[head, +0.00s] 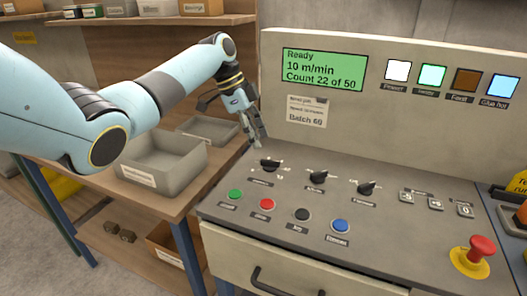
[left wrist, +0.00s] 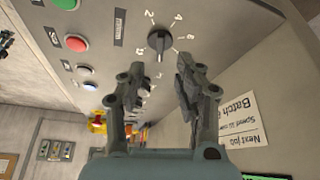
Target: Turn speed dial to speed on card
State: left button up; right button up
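The speed dial (head: 270,165) is the leftmost of three black knobs on the grey console. In the left wrist view the black dial (left wrist: 160,42) has a ring of numbers, with 2 and 4 readable; a pale mark on the knob faces down in that picture. The card (head: 307,111) is on the upright panel; "Batch 60" reads, but its speed line is too small. It also shows in the left wrist view (left wrist: 242,118). My left gripper (head: 259,142) is open and empty, just above the dial, with no visible contact. My right gripper is out of view.
The green display (head: 324,69) reads Ready, 10 m/min, Count 22 of 50. Two more knobs (head: 318,177) (head: 367,188) stand right of the dial. Coloured buttons (head: 267,204) sit in front. A red emergency button (head: 481,247) is at right. A grey bin (head: 165,163) stands left.

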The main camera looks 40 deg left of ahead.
pick_arm(q)
jog(key=v, duration=0.5)
jog(key=shift+f, duration=0.1)
dwell(0.4)
